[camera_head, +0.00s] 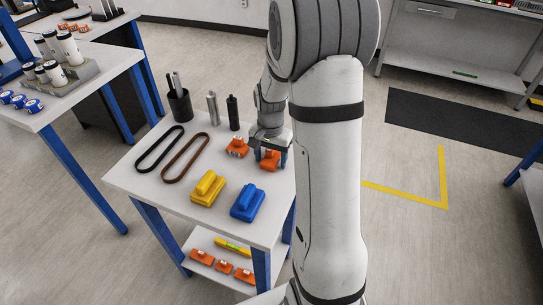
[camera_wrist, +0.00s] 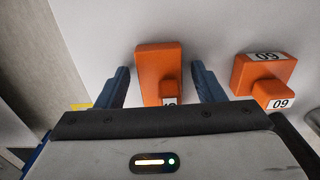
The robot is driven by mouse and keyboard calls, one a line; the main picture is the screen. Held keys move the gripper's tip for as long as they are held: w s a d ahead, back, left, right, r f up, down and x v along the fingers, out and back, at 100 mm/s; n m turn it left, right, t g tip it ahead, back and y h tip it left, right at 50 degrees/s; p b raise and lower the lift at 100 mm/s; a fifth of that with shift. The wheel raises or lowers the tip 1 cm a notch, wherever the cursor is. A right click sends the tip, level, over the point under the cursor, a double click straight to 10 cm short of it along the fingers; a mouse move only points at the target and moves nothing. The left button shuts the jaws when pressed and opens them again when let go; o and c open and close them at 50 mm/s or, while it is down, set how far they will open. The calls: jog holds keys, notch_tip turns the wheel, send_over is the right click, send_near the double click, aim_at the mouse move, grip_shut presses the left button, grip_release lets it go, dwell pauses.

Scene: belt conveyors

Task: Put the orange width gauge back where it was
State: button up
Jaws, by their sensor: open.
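Two orange gauges are on the white table. One orange gauge (camera_head: 269,160) is at my gripper (camera_head: 269,152); in the wrist view this gauge (camera_wrist: 157,72) stands between the two blue fingers of my gripper (camera_wrist: 162,85). The fingers are open, with a gap on each side of the gauge. Its label is mostly hidden by the gripper body. The other orange gauge (camera_head: 237,147) is just to the left in the head view; in the wrist view it (camera_wrist: 262,75) is to the right, with "09" labels. I cannot tell which is the width gauge.
A yellow block (camera_head: 208,188) and a blue block (camera_head: 247,202) lie near the table's front. Black (camera_head: 160,149) and brown (camera_head: 186,158) belts lie left. A pen cup (camera_head: 180,105) and two cylinders stand behind. More orange pieces (camera_head: 222,267) are on the lower shelf.

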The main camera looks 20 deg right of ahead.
aim_at(271, 160)
notch_tip(271, 160, up, 12)
jog(key=s+a+r+n+t, duration=0.1)
jog(key=s+a+n, duration=0.3)
jog(key=s, duration=0.5)
jog(key=s+a+r+n+t, duration=0.1)
jog(key=s+a+n, duration=0.4)
jog(key=s, duration=0.5)
jog(key=shift+r+t, duration=0.3)
jog(key=shift+r, duration=0.4)
